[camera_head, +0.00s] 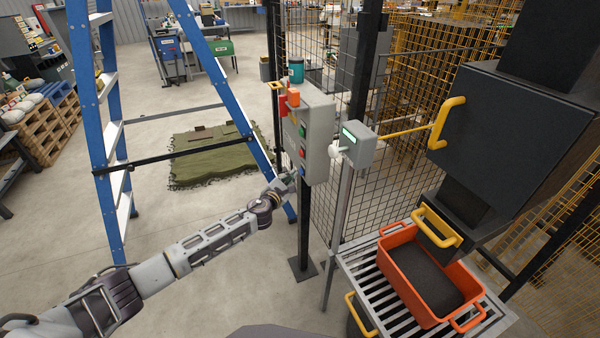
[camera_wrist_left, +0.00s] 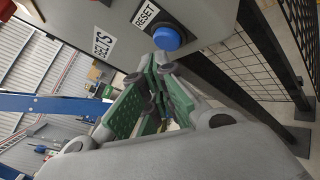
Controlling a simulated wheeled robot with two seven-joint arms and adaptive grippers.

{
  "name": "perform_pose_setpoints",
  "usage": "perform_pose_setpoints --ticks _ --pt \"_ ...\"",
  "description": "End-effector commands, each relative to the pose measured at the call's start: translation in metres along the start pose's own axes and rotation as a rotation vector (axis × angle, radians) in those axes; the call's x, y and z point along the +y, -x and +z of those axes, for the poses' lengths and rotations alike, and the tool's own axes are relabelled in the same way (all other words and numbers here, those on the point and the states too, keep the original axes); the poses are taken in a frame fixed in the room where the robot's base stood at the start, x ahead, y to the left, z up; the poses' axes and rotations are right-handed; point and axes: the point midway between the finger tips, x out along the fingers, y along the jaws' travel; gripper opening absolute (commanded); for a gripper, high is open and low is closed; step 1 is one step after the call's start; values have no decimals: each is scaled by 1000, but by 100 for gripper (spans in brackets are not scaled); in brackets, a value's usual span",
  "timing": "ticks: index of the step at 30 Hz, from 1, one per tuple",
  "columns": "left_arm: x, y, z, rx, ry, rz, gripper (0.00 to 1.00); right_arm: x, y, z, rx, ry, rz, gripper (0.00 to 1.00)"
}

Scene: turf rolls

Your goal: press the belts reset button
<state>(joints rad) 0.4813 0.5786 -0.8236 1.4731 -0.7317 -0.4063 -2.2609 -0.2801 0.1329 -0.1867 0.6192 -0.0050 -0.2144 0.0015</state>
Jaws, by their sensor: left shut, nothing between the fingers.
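The grey control box (camera_head: 319,135) stands on a dark post beside the mesh fence, with several coloured buttons on its front. In the left wrist view a blue button (camera_wrist_left: 166,39) sits on the box under a RESET label (camera_wrist_left: 146,14), with a BELTS label (camera_wrist_left: 103,44) to its left. My left gripper (camera_head: 292,177) is shut and empty at the lower part of the box. In the left wrist view its green-padded fingertips (camera_wrist_left: 162,62) are just below the blue button; I cannot tell whether they touch it. My right gripper is out of view.
A blue stepladder (camera_head: 85,100) stands left of the box. A small grey device (camera_head: 360,151) on a pole stands to the right. An orange crate (camera_head: 395,236) sits on a slatted stand. A green mat (camera_head: 212,162) lies on the floor behind.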

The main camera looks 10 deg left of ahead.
Motion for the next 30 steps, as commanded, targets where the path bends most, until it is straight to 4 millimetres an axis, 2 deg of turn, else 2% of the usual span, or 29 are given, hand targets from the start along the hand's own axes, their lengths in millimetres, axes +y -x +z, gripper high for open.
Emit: perform_pose_setpoints --ticks 17,30 --pt "3 4 -4 2 -1 0 0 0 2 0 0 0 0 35" --pt "15 21 -16 2 -2 -1 0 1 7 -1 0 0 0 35"
